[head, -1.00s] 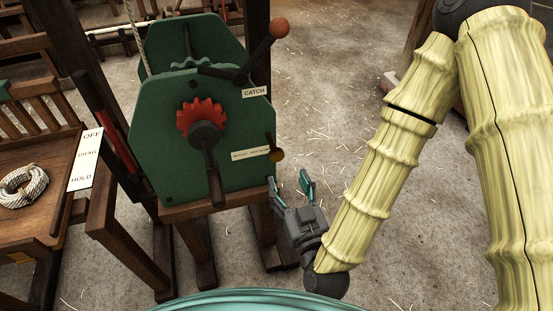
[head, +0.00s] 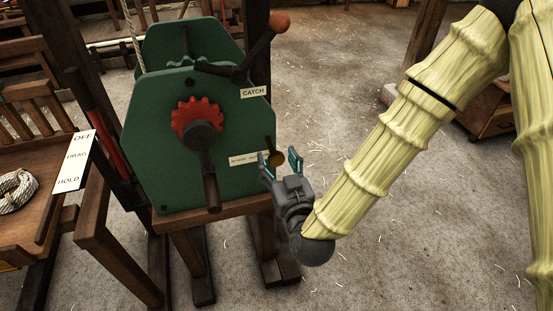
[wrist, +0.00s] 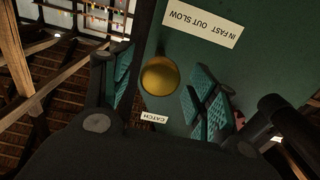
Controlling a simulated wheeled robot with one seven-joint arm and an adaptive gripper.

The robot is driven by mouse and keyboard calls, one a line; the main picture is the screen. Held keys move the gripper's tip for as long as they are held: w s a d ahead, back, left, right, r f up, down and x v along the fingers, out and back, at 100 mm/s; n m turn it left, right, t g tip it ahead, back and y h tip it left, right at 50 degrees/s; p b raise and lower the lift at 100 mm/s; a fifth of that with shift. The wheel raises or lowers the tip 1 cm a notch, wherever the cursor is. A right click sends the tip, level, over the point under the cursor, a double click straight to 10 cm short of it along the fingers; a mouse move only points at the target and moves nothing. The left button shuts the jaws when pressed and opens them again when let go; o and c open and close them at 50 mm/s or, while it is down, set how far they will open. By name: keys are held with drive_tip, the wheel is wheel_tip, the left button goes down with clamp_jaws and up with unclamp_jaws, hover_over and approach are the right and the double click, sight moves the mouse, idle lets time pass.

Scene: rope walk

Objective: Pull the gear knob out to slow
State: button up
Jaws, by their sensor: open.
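The gear knob is a round brass knob (head: 276,158) at the lower right of the green winch plate (head: 150,130), beside a small white label (head: 249,159). In the wrist view the brass knob (wrist: 160,76) sits between the two teal finger pads, and the label (wrist: 203,26) reads "IN FAST OUT SLOW", upside down. My gripper (head: 279,158) is open, its fingers on either side of the knob. I cannot tell whether a pad touches it.
A crank handle (head: 209,175) hangs from the red gear (head: 197,118) left of the knob. A catch lever with an orange ball (head: 280,23) rises above, over the CATCH label (head: 254,92). A wooden bench with a rope coil (head: 17,190) stands left.

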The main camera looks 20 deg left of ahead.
drive_tip(key=shift+w+a, duration=0.4)
drive_tip(key=shift+w, duration=0.2)
drive_tip(key=shift+c, duration=0.4)
